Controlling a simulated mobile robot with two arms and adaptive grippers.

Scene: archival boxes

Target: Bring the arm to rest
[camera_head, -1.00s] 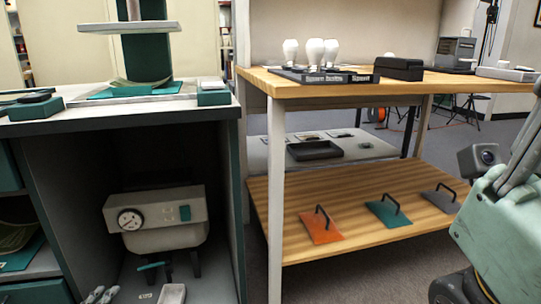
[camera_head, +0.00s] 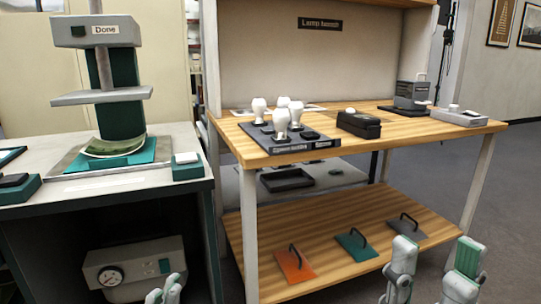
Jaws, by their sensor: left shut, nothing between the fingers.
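My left gripper (camera_head: 164,290) shows only its pale green fingertips at the bottom edge, in front of the left workbench. The fingertips are close together with nothing between them. My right gripper (camera_head: 432,270) is at the bottom right, in front of the wooden lamp bench (camera_head: 362,207). Its two fingers stand wide apart with nothing seen between them. The wrists and most of both arms are below the picture.
The left bench (camera_head: 100,188) holds a press marked Done (camera_head: 120,95); a gauge unit (camera_head: 135,268) sits beneath. The wooden bench carries a dark tray (camera_head: 300,147) of white bulbs and a black box (camera_head: 358,124). Orange (camera_head: 294,266), teal (camera_head: 356,247) and grey (camera_head: 406,228) handled plates lie below. Floor shows at right.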

